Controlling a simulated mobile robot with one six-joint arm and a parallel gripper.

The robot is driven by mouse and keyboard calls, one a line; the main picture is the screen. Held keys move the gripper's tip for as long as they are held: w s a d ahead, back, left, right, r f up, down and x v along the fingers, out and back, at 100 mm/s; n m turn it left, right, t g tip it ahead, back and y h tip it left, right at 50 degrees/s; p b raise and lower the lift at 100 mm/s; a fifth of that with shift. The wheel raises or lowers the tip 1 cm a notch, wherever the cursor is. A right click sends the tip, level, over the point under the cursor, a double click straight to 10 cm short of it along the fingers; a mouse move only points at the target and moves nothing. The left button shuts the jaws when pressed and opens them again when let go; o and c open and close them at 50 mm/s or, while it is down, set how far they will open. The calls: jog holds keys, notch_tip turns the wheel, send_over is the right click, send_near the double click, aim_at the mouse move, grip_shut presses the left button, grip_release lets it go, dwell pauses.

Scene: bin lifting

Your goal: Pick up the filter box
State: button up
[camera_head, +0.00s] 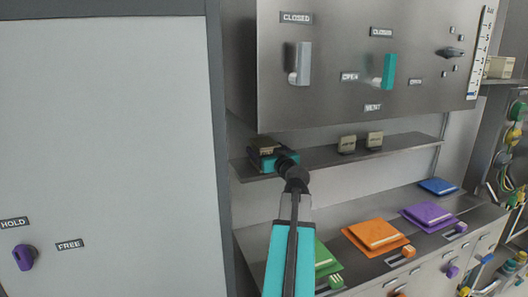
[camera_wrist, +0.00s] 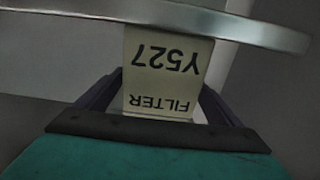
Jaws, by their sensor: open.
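The filter box (camera_wrist: 165,70) is cream and reads "FILTER Y527", upside down in the wrist view. It stands between the two dark fingers of my gripper (camera_wrist: 158,98), with the fingers open at either side of it. Whether either finger touches it is hard to tell. In the head view my teal gripper (camera_head: 267,160) is at the left end of the shelf, and a small part of the box (camera_head: 266,149) shows there. The gripper hides most of it.
A steel panel (camera_head: 340,90) with levers hangs above. Below, a counter holds orange (camera_head: 376,234), purple (camera_head: 428,213), blue and green pads. A tall grey door (camera_head: 110,130) is left.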

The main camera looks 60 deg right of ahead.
aim_at(264, 141)
jog(key=shift+p+x, duration=0.3)
jog(key=shift+x, duration=0.65)
jog(key=shift+c, duration=0.4)
jog(key=c, duration=1.3)
jog(key=shift+r, duration=0.2)
jog(key=shift+r+b, duration=0.95)
jog(key=shift+r, duration=0.5)
jog(key=shift+s+a+r, duration=0.1)
jog(key=shift+a, duration=0.05)
jog(key=s+a+b, duration=0.2)
jog(key=a+b, duration=0.1)
jog(key=a, duration=0.1)
jog(key=s+a+r+b, duration=0.1)
jog(key=s+a+b, duration=0.1)
jog(key=a, duration=0.3)
jog(key=s+a+b, duration=0.2)
jog(key=a+b, duration=0.3)
jog(key=shift+s+a+r, duration=0.1)
jog(key=shift+r, duration=0.1)
